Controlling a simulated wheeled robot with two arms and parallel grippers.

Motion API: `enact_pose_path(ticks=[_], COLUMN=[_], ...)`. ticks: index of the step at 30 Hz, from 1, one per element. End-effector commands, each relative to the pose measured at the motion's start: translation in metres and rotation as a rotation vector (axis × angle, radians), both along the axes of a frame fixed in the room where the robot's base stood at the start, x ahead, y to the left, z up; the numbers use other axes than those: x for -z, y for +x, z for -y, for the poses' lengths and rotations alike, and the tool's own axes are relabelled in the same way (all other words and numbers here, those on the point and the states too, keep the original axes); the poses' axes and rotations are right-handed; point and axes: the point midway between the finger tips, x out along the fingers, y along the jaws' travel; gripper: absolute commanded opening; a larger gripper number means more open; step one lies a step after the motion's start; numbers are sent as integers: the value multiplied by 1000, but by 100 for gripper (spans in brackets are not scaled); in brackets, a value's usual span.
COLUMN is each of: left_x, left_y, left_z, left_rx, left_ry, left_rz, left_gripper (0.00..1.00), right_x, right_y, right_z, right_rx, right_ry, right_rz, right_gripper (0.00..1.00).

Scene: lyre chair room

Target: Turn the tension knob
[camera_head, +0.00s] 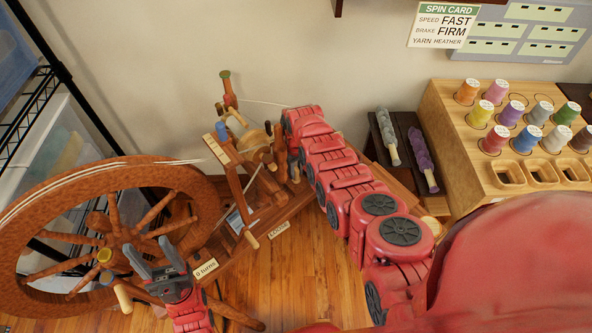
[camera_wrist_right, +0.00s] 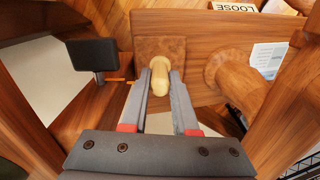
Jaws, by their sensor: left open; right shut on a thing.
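The spinning wheel, with its large wooden wheel (camera_head: 108,172), stands at the left of the head view. In the right wrist view a pale, rounded wooden knob (camera_wrist_right: 161,88) stands out from a square wooden block. My right gripper (camera_wrist_right: 162,75) is shut on this knob, one finger on each side. In the head view the right arm reaches in from the right, and its fingertips are hard to make out among the parts. My left gripper (camera_head: 156,252) is open and empty, in front of the wheel's spokes.
A "LOOSE" label (camera_head: 278,230) and a "0 TURNS" label (camera_head: 206,270) are on the frame. A thread rack (camera_head: 450,110) with several spools stands at the right. A spin card (camera_head: 443,25) on the wall reads speed fast, brake firm, yarn heather. A wire shelf is at far left.

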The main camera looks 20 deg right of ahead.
Motion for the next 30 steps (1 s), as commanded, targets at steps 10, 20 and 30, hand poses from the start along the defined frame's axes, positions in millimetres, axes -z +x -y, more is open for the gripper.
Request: enact_pose_path(ticks=[10, 20, 30], left_x=[0, 0, -12], left_y=[0, 0, 0], left_z=[0, 0, 0], left_rx=[0, 0, 0], left_ry=[0, 0, 0], left_rz=[0, 0, 0], left_gripper=[56, 56, 56], right_x=[1, 0, -29], right_y=[-1, -1, 0], right_z=[0, 0, 0], right_rx=[-1, -2, -1], right_ry=[0, 0, 1], right_rz=[-4, -1, 3], right_gripper=[51, 57, 57])
